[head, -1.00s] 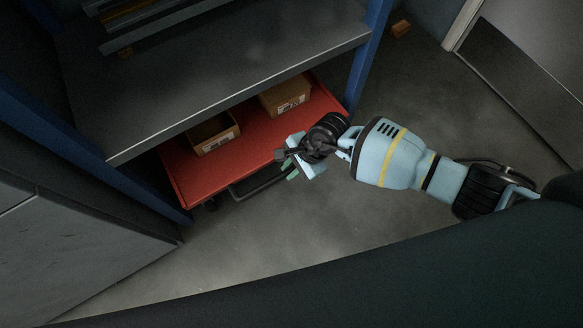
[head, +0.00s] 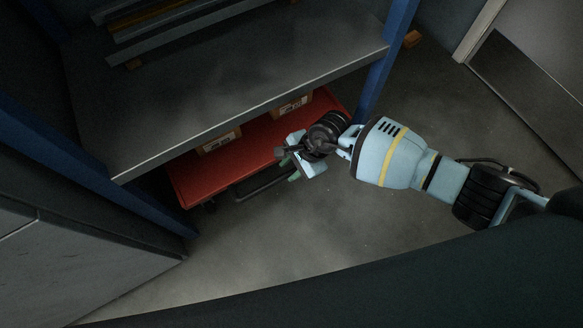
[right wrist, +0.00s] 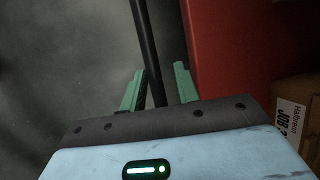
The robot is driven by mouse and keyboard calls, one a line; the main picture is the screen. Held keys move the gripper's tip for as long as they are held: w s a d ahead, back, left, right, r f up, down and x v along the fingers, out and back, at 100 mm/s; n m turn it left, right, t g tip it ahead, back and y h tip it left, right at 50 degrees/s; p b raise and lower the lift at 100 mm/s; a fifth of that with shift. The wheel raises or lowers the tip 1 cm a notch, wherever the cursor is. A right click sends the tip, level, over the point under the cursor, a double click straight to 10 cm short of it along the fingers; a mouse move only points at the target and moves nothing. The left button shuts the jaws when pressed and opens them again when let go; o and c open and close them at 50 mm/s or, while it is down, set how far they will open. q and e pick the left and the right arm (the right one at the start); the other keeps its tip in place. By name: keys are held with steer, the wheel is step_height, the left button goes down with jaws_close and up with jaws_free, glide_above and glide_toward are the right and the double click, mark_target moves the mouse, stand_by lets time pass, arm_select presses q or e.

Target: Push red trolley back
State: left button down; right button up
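The red trolley (head: 240,154) stands low under a grey shelf, with its front part sticking out. It also shows as a red panel in the right wrist view (right wrist: 232,45). Its black handle bar (head: 264,184) runs along the front. My right gripper (head: 291,163) is at the right part of this handle. In the right wrist view the bar (right wrist: 147,45) passes between the two green fingers (right wrist: 158,84), which stand apart with a gap at the right finger. Two cardboard boxes (head: 220,142) (head: 293,106) ride on the trolley, partly hidden by the shelf. My left gripper is not in view.
The grey shelf (head: 230,85) overhangs the trolley, between blue uprights (head: 385,60). A grey cabinet (head: 80,255) stands at the lower left. Clear floor (head: 300,230) lies in front and to the right. A small brown block (head: 412,38) is beyond the right upright.

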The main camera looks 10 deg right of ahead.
steer(key=shift+o, duration=0.5)
steer(key=shift+s, duration=0.1)
steer(key=p+v, duration=0.3)
steer(key=v, duration=0.4)
steer(key=shift+d+r+p, duration=0.15)
steer(key=shift+r+p, duration=0.15)
steer(key=shift+r, duration=0.1)
steer(key=shift+s+f, duration=0.1)
